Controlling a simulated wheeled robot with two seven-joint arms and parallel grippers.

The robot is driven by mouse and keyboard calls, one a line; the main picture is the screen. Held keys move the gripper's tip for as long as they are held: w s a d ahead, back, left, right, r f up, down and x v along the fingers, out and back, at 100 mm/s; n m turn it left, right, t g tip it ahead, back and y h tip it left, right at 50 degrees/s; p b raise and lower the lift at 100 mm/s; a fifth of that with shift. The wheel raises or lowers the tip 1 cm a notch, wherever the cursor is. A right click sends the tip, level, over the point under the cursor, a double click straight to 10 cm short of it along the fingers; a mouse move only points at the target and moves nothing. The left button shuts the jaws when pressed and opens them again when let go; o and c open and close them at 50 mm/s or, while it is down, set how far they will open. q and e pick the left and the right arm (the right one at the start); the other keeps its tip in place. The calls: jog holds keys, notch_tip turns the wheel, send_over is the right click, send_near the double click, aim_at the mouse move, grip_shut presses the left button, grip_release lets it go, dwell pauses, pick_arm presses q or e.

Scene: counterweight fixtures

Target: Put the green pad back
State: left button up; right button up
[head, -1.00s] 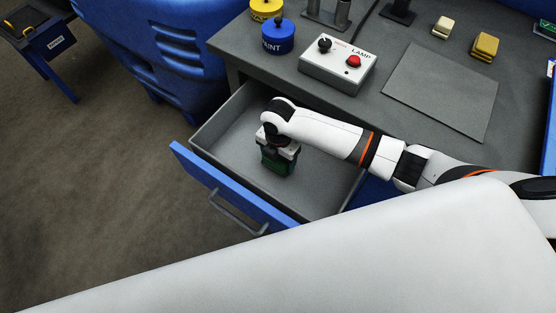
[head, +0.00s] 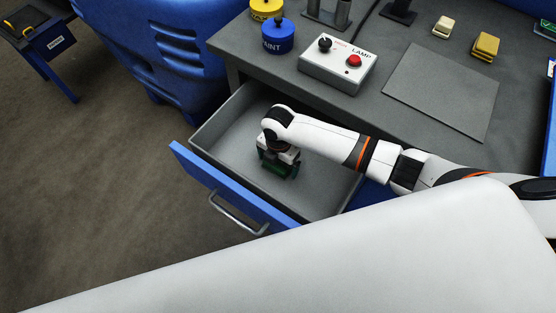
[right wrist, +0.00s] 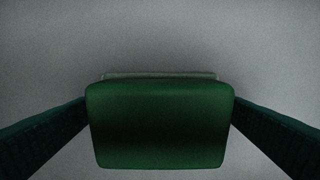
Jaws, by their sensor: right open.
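The green pad (head: 277,169) is inside the open drawer (head: 232,128), low over or on its grey floor; the head view does not show which. My right gripper (head: 279,171) points down into the drawer, with its dark fingers spread on either side of the pad. In the right wrist view the green pad (right wrist: 160,125) fills the middle between the open fingers of the gripper (right wrist: 160,103). A paler strip shows along the pad's upper edge. I cannot tell whether the fingers touch the pad's sides. My left gripper is not in view.
The drawer's blue front (head: 230,190) with its handle (head: 238,215) stands out from the bench. The drawer floor left of my gripper is clear.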

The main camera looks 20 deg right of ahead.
notch_tip(320, 180, up, 12)
jog(key=shift+r+p, duration=0.2)
jog(key=shift+p, duration=0.25)
